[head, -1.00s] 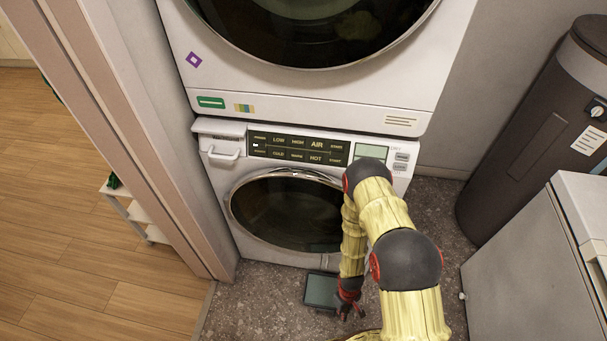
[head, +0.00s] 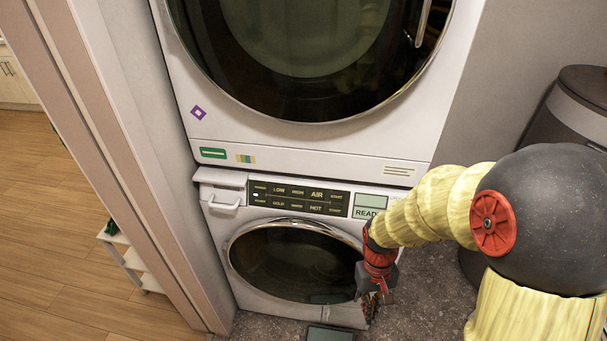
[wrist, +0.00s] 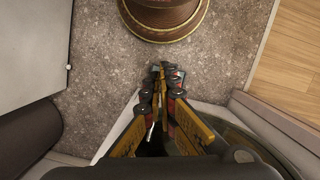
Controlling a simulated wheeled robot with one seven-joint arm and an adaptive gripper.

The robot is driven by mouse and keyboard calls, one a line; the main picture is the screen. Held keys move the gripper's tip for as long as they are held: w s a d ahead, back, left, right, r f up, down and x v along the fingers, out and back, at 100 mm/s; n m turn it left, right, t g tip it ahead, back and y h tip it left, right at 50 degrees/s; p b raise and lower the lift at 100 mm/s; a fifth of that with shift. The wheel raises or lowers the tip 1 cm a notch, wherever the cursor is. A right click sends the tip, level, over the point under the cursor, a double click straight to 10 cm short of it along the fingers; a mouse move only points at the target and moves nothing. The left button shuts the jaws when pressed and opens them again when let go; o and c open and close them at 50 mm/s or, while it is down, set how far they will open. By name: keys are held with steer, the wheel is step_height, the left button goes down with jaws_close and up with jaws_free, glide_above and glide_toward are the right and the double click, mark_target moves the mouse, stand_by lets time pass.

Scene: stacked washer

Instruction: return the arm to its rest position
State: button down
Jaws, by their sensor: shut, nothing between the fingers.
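My arm reaches in from the right of the head view and bends down in front of the lower washer (head: 212,219). My gripper (head: 373,306) hangs pointing down beside the right side of the washer's round door (head: 290,262), holding nothing. In the wrist view the fingers of my gripper (wrist: 161,72) meet, shut and empty, above the speckled floor. The lower door looks closed. The washer's small display (head: 368,207) shows letters beginning "READ", the rest hidden by my arm.
A second machine (head: 300,148) is stacked on top. A flat dark panel (head: 330,334) lies on the floor before the washer. A wall edge (head: 130,150) stands left. A dark bin (head: 580,105) stands right, partly behind my arm. A white cabinet (wrist: 30,45) shows in the wrist view.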

steer(key=s+r+t, duration=0.3)
steer(key=r+t, duration=0.1)
steer(key=r, duration=0.9)
steer(key=s+d+r+m+t, duration=0.1)
steer(key=s+r+t, duration=0.2)
steer(key=r, duration=1.1)
steer(key=shift+s+d+r+t, duration=0.15)
steer(key=shift+d+t, duration=0.15)
steer(key=shift+t, duration=0.3)
